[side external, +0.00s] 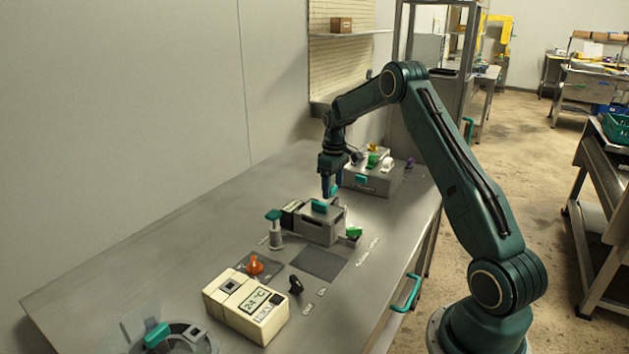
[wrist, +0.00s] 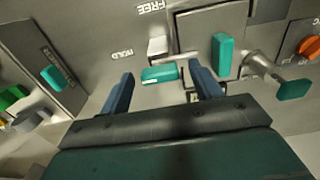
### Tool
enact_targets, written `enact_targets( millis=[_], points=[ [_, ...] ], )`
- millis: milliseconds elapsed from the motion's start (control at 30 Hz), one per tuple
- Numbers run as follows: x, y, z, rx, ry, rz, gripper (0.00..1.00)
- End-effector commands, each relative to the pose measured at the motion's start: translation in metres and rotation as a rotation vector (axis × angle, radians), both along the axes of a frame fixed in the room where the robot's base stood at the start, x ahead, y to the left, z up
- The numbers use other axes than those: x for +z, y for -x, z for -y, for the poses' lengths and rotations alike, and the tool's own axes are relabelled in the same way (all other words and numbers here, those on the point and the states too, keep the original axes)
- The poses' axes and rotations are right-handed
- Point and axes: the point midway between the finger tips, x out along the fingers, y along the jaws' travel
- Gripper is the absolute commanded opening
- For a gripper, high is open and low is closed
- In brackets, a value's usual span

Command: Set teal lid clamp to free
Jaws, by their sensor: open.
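The teal lid clamp (wrist: 160,74) shows in the wrist view as a short bar beside a pale block, closer to the HOLD label (wrist: 122,52) than to the FREE label (wrist: 152,7). In the side view the clamp (side external: 353,232) appears at the right side of the grey autoclave (side external: 318,226). My gripper (side external: 330,193) is above the rear of the autoclave, pointing down. In the wrist view, my gripper (wrist: 161,88) is open and empty. The clamp appears between its fingers there, but the side view shows the fingers higher and farther back.
A teal lid handle (wrist: 222,54) and a teal-topped post (side external: 273,215) stand close by. A grey box (side external: 370,184) is behind. An orange knob (side external: 255,265) and a cream temperature unit (side external: 246,304) are in front. The left tabletop has free room.

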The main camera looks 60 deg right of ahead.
Motion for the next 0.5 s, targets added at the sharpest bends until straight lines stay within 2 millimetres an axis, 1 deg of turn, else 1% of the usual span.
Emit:
enact_targets(
  millis=[167, 200, 267, 300, 367, 400, 433, 500],
  points=[
    [-0.0001, 0.0, -0.0001, 0.0, 0.0, 0.0, 0.64],
    [-0.0001, 0.0001, -0.0001, 0.0, 0.0, 0.0, 0.6],
    [0.0, 0.0001, 0.0, 0.0, 0.0, 0.0, 0.48],
    [0.0, 0.0001, 0.0, 0.0, 0.0, 0.0, 0.4],
    [0.0001, 0.0, -0.0001, 0.0, 0.0, 0.0, 0.28],
    [0.0001, 0.0001, -0.0001, 0.0, 0.0, 0.0, 0.2],
    [0.0002, 0.0, -0.0001, 0.0, 0.0, 0.0, 0.19],
    [0.0002, 0.0, -0.0001, 0.0, 0.0, 0.0, 0.19]
  ],
)
